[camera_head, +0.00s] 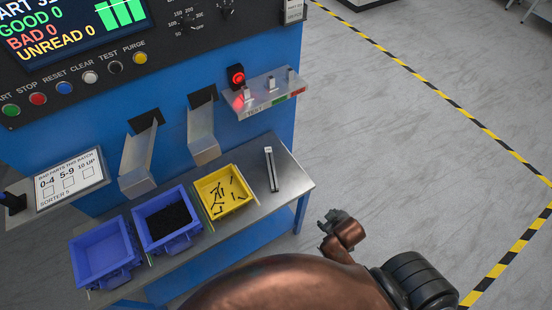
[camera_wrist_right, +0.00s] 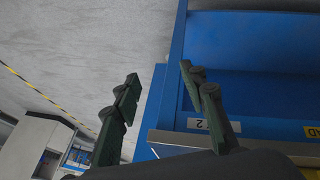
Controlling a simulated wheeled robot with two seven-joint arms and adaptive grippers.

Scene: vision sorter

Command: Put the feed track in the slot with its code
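A narrow light-grey strip with a dark end, which looks like the feed track (camera_head: 271,168), lies on the right part of the metal bench top. My right gripper (camera_head: 333,222) is in front of and to the right of the bench's right end, apart from the strip. In the right wrist view its two dark fingers (camera_wrist_right: 160,73) are spread with nothing between them, beside a blue panel. I cannot make out a slot with a matching code. My left gripper is not in view.
On the bench (camera_head: 292,178) stand a blue bin (camera_head: 88,285), a blue bin of dark parts (camera_head: 153,240) and a yellow bin of small parts (camera_head: 216,214). Two chutes (camera_head: 136,160) (camera_head: 203,130) and a test shelf (camera_head: 262,102) jut out above. Open floor (camera_head: 400,130) lies right.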

